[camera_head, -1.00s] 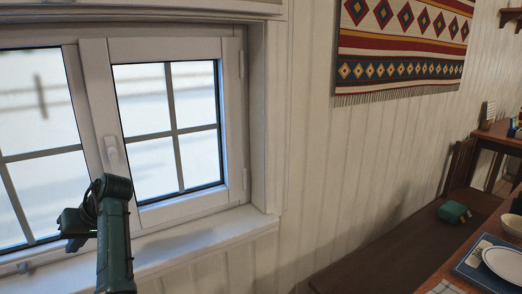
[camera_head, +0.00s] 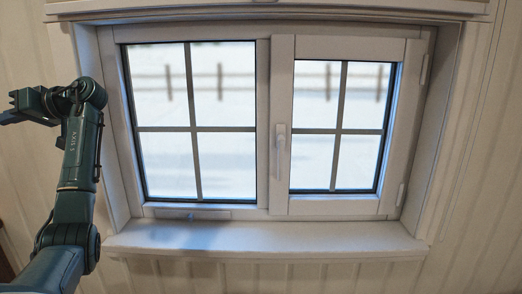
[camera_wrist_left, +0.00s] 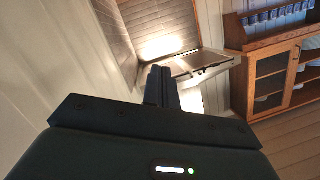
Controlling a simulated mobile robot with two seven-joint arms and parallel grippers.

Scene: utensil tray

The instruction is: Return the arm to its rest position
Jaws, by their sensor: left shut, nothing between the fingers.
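My left arm rises along the left side of the head view, bent at the elbow. Its gripper (camera_head: 12,116) is at the left edge of that view, raised beside the window and pointing left. In the left wrist view the two fingers (camera_wrist_left: 162,84) are together and empty. No utensil or tray can be made out in the current frames. My right gripper is not in view.
A white-framed window (camera_head: 264,128) with a handle (camera_head: 281,138) fills the middle, above a bare sill (camera_head: 265,238). The wrist view shows a wooden cabinet (camera_wrist_left: 275,78) at right and a lit surface with a dark panel (camera_wrist_left: 200,62) beyond the fingers.

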